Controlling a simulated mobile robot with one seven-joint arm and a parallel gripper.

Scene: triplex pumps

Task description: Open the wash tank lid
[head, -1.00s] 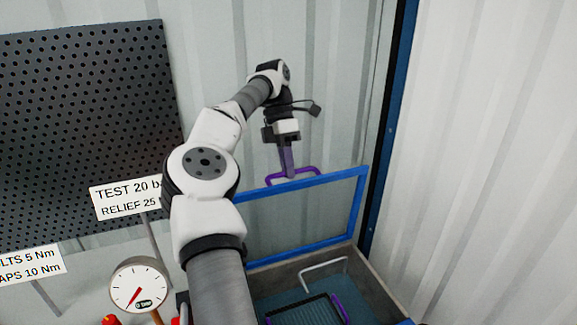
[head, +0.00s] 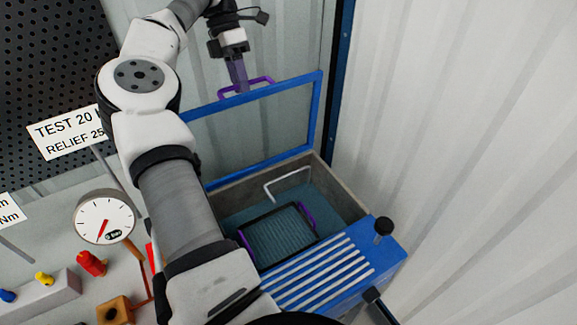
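The wash tank lid (head: 318,120) is a blue frame with a clear pane, standing raised and upright at the back of the wash tank (head: 340,190). A purple handle (head: 262,80) sits on its top edge. My gripper (head: 238,85) points down at the handle, with its purple fingers at or just beside the handle's left part. I cannot tell whether the fingers touch it or how far apart they are. The tank is open, and a dark basket (head: 278,235) with purple handles lies inside.
A bent pale pipe (head: 287,182) is inside the tank. A blue slatted top (head: 325,275) with a black knob (head: 383,227) is at the front. A gauge (head: 104,218), a sign (head: 68,132) and red fittings (head: 91,263) stand at left. Corrugated walls close off the back and right.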

